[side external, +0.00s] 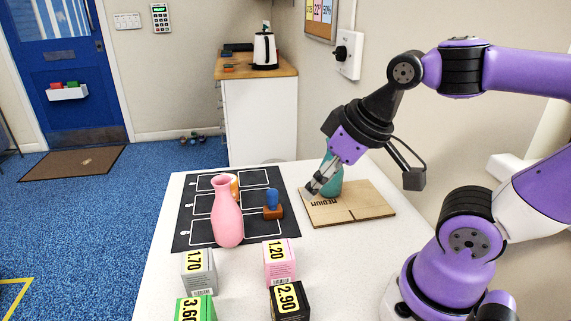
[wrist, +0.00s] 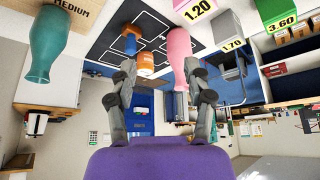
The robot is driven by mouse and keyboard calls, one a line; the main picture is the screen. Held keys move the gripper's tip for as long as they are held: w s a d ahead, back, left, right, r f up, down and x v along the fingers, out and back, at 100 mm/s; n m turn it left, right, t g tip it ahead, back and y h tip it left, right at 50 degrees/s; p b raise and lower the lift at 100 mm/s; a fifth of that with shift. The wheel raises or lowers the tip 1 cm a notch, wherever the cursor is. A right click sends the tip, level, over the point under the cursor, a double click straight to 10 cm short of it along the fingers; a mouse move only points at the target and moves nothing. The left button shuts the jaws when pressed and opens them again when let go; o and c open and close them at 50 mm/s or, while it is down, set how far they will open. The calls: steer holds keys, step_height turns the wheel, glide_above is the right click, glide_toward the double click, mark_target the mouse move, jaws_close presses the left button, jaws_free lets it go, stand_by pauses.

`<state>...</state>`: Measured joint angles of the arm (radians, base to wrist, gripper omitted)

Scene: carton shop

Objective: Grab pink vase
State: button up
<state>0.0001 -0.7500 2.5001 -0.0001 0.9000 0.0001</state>
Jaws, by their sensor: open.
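The pink vase (side external: 227,215) stands upright on the black mat at the left of the table in the side external view. In the wrist view the pink vase (wrist: 180,52) appears upside down, beyond my right-hand finger. My gripper (side external: 312,188) is above the wooden board, to the right of the vase and apart from it. In the wrist view my gripper (wrist: 163,75) has its fingers spread with nothing between them. A teal vase (side external: 331,180) stands on the board, partly hidden behind my gripper; it also shows in the wrist view (wrist: 47,45).
The black mat (side external: 188,238) has white outlines and holds a blue-handled stamp (side external: 272,204) and an orange item (side external: 234,186) partly behind the pink vase. The wooden board (side external: 365,203) reads MEDIUM. Small price-marked boxes, including a pink box (side external: 280,262) and black box (side external: 289,300), line the front.

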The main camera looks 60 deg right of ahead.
steer(key=o, duration=0.5)
steer(key=shift+o, duration=0.2)
step_height(320, 180, up, 2)
steer(key=m+g, duration=0.5)
steer(key=m, duration=0.2)
glide_above(223, 197)
steer(key=d, duration=0.1)
steer(key=shift+g, duration=0.3)
steer(key=f, duration=0.7)
steer(key=w+f, duration=0.1)
steer(key=f, duration=0.2)
steer(key=shift+f, duration=0.3)
